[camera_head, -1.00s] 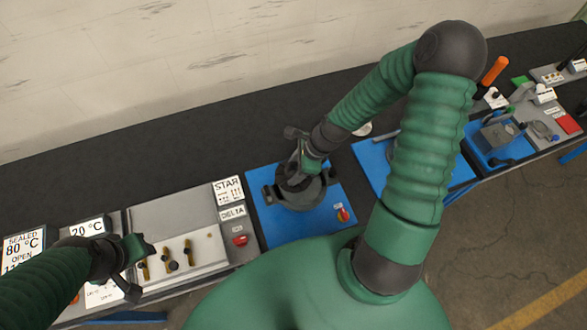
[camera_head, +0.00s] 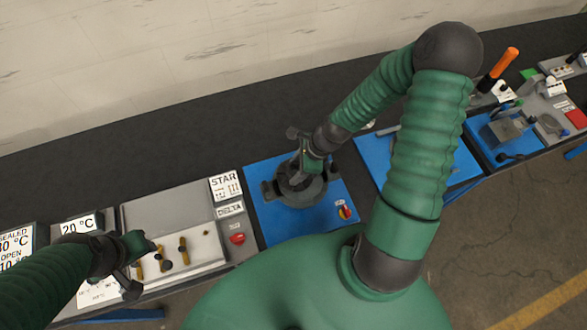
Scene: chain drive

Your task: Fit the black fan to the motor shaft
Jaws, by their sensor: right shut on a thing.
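The motor (camera_head: 305,199) is a dark round body standing on a blue base plate (camera_head: 274,226) at the middle of the view. My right gripper (camera_head: 304,170) reaches down over its top and is shut on a dark part, which I take to be the black fan (camera_head: 294,181). The fan and the motor are both dark and overlap, so I cannot tell whether the fan is seated. The motor shaft is hidden. My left gripper (camera_head: 142,268) is open and empty in front of the grey terminal panel at the left.
A red-yellow switch (camera_head: 345,212) sits on the blue plate's front right. More blue stations and an orange handle (camera_head: 504,62) stand right. The dark bench behind is clear.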

